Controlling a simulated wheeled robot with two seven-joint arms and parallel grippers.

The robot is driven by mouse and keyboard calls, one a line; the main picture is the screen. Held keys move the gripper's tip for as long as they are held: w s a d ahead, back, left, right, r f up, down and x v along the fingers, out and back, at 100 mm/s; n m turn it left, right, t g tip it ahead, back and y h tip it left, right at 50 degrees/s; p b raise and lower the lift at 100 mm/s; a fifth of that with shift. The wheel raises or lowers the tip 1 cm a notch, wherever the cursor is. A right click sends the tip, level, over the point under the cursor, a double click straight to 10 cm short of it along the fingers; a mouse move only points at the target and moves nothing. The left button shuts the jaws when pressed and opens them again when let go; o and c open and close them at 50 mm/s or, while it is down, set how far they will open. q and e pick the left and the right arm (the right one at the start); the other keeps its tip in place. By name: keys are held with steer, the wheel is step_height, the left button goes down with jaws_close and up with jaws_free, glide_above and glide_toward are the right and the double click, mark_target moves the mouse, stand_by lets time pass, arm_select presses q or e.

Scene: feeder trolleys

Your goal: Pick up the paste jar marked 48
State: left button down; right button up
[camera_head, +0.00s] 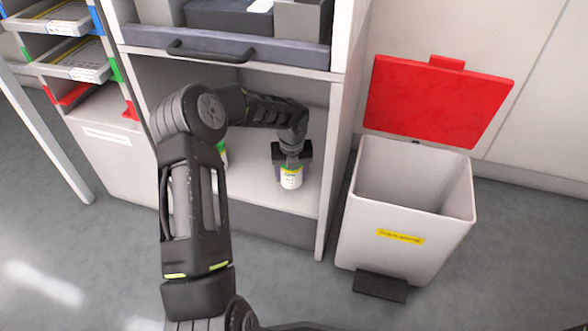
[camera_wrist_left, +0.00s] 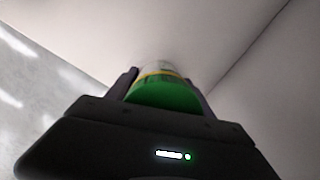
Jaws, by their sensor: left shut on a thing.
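A small white paste jar (camera_head: 291,178) with a green and yellow band stands low in the open compartment of the white cabinet, near its right wall. My left gripper (camera_head: 291,166) reaches in from above and is shut on it. In the left wrist view the jar's green lid (camera_wrist_left: 164,95) shows between the two fingers (camera_wrist_left: 165,90). The number on the jar is too small to read. A second jar (camera_head: 222,154) with green and white shows partly behind my left arm. My right gripper is not in view.
The cabinet (camera_head: 335,150) has a side wall close to the right of the gripper and a drawer with a dark handle (camera_head: 208,52) above. A white bin (camera_head: 405,225) with a raised red lid (camera_head: 436,103) stands to the right. A rack with trays (camera_head: 75,62) stands at the left.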

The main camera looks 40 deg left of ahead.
arm_select(q)
steer(key=s+d+p, duration=0.2)
steer(key=s+p, duration=0.1)
steer(key=s, duration=1.3)
steer(key=shift+p, duration=0.4)
